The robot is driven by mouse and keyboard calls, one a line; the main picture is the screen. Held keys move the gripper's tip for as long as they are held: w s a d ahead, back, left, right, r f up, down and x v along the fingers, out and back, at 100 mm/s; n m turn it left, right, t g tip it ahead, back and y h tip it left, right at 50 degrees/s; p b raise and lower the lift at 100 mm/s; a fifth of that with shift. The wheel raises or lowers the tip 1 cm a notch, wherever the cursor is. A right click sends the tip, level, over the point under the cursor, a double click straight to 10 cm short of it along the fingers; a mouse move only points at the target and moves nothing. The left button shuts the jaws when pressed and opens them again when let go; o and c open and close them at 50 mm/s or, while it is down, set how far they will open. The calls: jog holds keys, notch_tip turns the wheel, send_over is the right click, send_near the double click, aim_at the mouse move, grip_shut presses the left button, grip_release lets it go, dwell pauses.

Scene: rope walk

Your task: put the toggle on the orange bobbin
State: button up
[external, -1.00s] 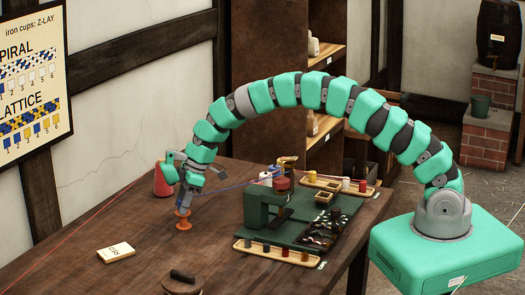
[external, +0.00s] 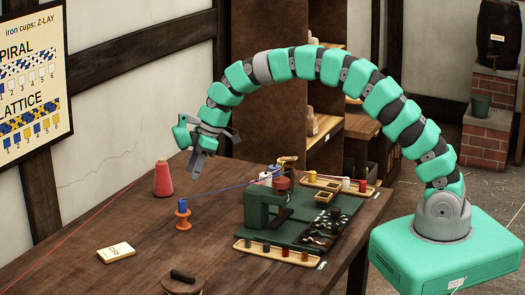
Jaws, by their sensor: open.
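The orange bobbin (external: 183,222) stands upright on the table at left of centre. A small blue piece (external: 182,204), which looks like the toggle, sits upright on top of it. A blue cord (external: 228,187) runs from it to the right, towards the green machine. My gripper (external: 198,176) is open and empty, above and slightly right of the bobbin, apart from it and from the blue piece.
A red cone (external: 163,179) stands behind the bobbin, with a thin red line beside it. A white card (external: 116,252) lies at front left. The green machine (external: 265,210) and trays of small pegs (external: 278,252) fill the right side. The table between card and bobbin is clear.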

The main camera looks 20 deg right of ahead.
jog(key=shift+d+r, duration=0.2)
jog(key=shift+r, duration=0.25)
jog(key=w+d+r+m+t, duration=0.3)
jog(key=w+d+r, duration=0.1)
jog(key=d+r, duration=0.6)
jog(key=w+d+r+m+t, duration=0.2)
jog(key=w+d+r+m, duration=0.15)
jog(key=d+r, duration=0.65)
jog(key=w+d+r+m+t, duration=0.3)
jog(key=w+d+r, duration=0.2)
jog(key=d+r, duration=0.5)
jog(key=s+d+r+m+t+h, duration=0.1)
jog(key=s+d+r, duration=0.3)
jog(key=d+r, duration=0.4)
jog(key=s+d+r+m+t+h, duration=0.2)
jog(key=s+d+r+m+t, duration=0.2)
jog(key=d+r, duration=0.4)
jog(key=s+d+r+m+t+h, duration=0.1)
jog(key=s+d+r+m+t, duration=0.1)
jog(key=s+d+r, duration=0.3)
jog(key=d+r+m, duration=0.1)
jog(key=d+r, duration=0.3)
jog(key=shift+s+h, duration=0.3)
jog(key=shift+f+m, duration=0.1)
jog(key=shift+m, duration=0.15)
notch_tip(320, 180, down, 2)
jog(key=b, duration=0.2)
jog(key=shift+f+b, duration=0.25)
jog(key=shift+b, duration=0.05)
